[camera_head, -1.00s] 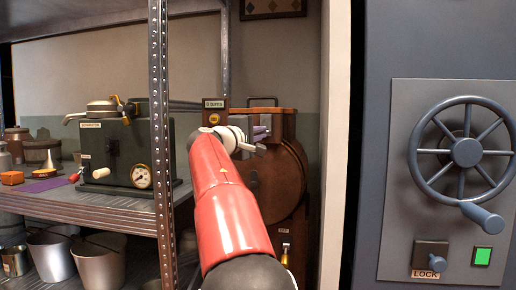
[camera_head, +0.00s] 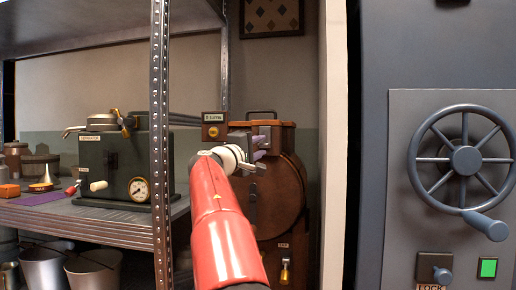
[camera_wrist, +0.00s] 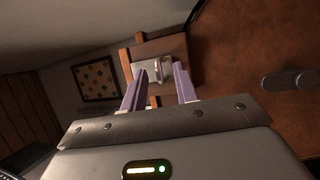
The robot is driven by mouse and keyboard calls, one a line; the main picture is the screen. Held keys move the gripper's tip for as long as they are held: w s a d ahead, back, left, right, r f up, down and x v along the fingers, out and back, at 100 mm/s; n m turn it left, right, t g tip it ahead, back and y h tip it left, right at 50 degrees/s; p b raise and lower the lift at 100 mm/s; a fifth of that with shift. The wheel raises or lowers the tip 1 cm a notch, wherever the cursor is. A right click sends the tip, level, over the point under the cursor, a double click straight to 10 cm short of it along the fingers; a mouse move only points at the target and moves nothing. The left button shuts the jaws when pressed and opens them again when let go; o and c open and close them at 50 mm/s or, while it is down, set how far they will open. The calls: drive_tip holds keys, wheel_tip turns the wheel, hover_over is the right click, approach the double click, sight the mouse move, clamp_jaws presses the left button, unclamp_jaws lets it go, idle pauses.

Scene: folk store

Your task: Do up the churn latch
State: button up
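The churn (camera_head: 285,185) is a reddish-brown wooden drum behind the shelf post, partly hidden by my arm. In the wrist view, its round wooden face (camera_wrist: 240,50) fills the right side. The silvery metal latch fitting (camera_wrist: 154,70) sits on a wooden block at the churn's upper edge; its exact state is unclear. My gripper (camera_head: 262,147) is in front of the churn's upper part. In the wrist view, the two purple fingers of my gripper (camera_wrist: 158,88) stand apart with the fitting beyond and between their tips. I cannot tell whether they touch it.
A metal shelf (camera_head: 100,228) with a green separator machine (camera_head: 112,165) stands at left, its post (camera_head: 160,130) close beside my arm. A grey panel with a handwheel (camera_head: 466,160) is at right. A dark knob (camera_wrist: 288,80) juts from the churn's face.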

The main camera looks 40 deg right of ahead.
drive_tip(key=shift+a, duration=0.15)
drive_tip(key=v, duration=0.7)
drive_tip(key=shift+a, duration=0.3)
drive_tip(key=shift+s, duration=0.15)
drive_tip(key=s+a+f+y, duration=0.3)
drive_tip(key=s+f+y, duration=0.1)
drive_tip(key=f, duration=0.4)
drive_tip(key=s+a+f+y, duration=0.3)
drive_tip(key=s+f+y, duration=0.15)
drive_tip(key=f, duration=0.35)
drive_tip(key=s+a+f+m+y, duration=0.1)
drive_tip(key=s+a+f+y, duration=0.5)
drive_tip(key=s+a+f, duration=0.5)
drive_tip(key=s+a+f+m+y, duration=0.2)
drive_tip(key=s+a+f+y, duration=0.3)
drive_tip(key=s+a+f, duration=0.65)
drive_tip(key=w+d+r+p, duration=0.1)
drive_tip(key=w+r+p, duration=0.2)
drive_tip(key=r+p, duration=0.9)
drive_tip(key=shift+w+d+p, duration=0.2)
drive_tip(key=shift+d+p, duration=0.2)
drive_tip(key=shift+p, duration=0.4)
